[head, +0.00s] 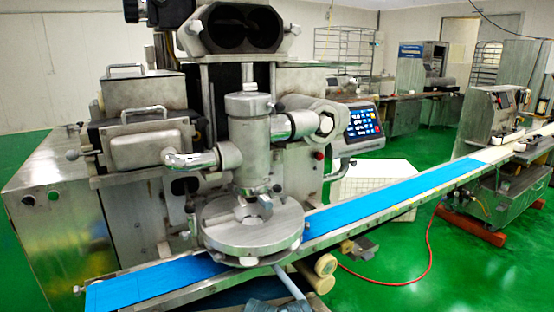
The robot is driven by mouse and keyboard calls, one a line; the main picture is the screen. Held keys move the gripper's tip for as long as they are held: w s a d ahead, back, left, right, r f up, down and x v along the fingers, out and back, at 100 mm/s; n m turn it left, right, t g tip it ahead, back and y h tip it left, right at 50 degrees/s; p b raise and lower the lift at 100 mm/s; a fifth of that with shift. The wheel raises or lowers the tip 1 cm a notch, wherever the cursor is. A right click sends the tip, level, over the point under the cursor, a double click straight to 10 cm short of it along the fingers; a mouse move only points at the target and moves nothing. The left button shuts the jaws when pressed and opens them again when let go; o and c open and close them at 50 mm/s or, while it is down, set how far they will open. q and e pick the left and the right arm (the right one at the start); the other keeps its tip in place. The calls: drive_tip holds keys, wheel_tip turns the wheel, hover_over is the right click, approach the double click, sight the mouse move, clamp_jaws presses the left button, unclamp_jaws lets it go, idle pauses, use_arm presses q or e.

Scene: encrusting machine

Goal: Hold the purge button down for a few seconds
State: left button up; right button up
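The encrusting machine (245,150) stands in the middle of the head view. A small red button (319,155) sits on the machine body left of and below the panel. The labels are too small to read, so I cannot tell which button is the purge button. I make out neither of my grippers in this view.
A blue conveyor belt (375,201) runs from lower left to the right, in front of the machine. A second machine (492,112) stands at its far end. A red hose (420,272) lies on the open green floor at right.

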clamp_jaws()
idle(1.7)
